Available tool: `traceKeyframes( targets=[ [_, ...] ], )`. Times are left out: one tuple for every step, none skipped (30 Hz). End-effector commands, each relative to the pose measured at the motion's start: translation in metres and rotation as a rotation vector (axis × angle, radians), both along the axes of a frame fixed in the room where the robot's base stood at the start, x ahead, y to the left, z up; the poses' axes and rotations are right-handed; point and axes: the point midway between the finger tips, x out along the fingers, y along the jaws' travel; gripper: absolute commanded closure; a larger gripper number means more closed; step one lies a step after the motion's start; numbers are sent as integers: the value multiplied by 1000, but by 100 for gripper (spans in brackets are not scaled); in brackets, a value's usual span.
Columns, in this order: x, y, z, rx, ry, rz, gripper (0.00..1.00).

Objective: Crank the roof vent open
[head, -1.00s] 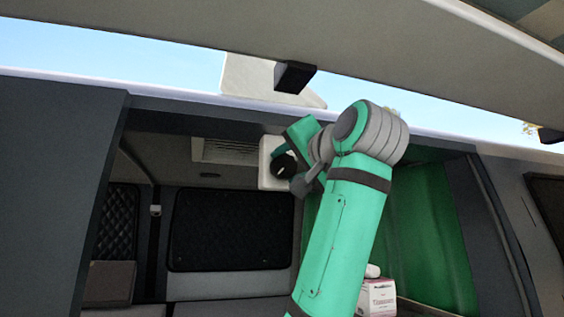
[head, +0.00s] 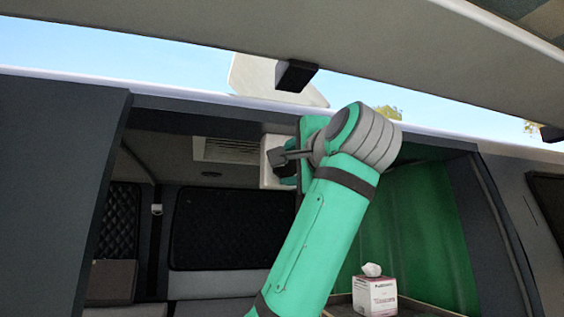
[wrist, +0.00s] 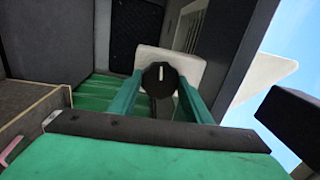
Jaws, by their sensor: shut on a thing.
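A round black knob (wrist: 160,77) with a white pointer line sits on a white housing (wrist: 190,68), under the van's roof edge. The pointer stands nearly upright in the wrist view. My gripper (wrist: 160,84) has its two green fingers on either side of the knob, shut on it. In the head view the housing (head: 270,147) shows left of my gripper (head: 288,168), which hides most of the knob. A pale panel (head: 252,78), seemingly the vent lid, stands raised above the roof edge; the wrist view shows it at right (wrist: 262,74).
The open tailgate (head: 400,50) hangs overhead, with a dark block (head: 296,76) on its underside. A slatted grille (head: 226,150) is left of the housing. A tissue box (head: 375,296) stands on a shelf before a green curtain (head: 428,235).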

Motion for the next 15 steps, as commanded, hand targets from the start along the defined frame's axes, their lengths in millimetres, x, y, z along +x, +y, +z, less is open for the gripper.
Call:
traceKeyframes(
  targets=[
    [-5,4,8,5,-19,7,78],
    [-5,4,8,7,-18,7,78],
    [-5,4,8,9,-18,7,78],
    [-5,4,8,10,-17,7,78],
    [-5,4,8,11,-17,7,78],
    [-5,4,8,11,-17,7,78],
    [-5,4,8,11,-17,7,78],
    [-5,4,8,11,-17,7,78],
    [-5,4,8,10,-17,7,78],
    [-5,4,8,10,-17,7,78],
    [-5,4,8,10,-17,7,78],
    [-5,4,8,10,-17,7,78],
    [-5,4,8,10,-17,7,78],
    [-5,4,8,10,-17,6,51],
    [-5,3,8,10,-17,6,41]
  ],
)
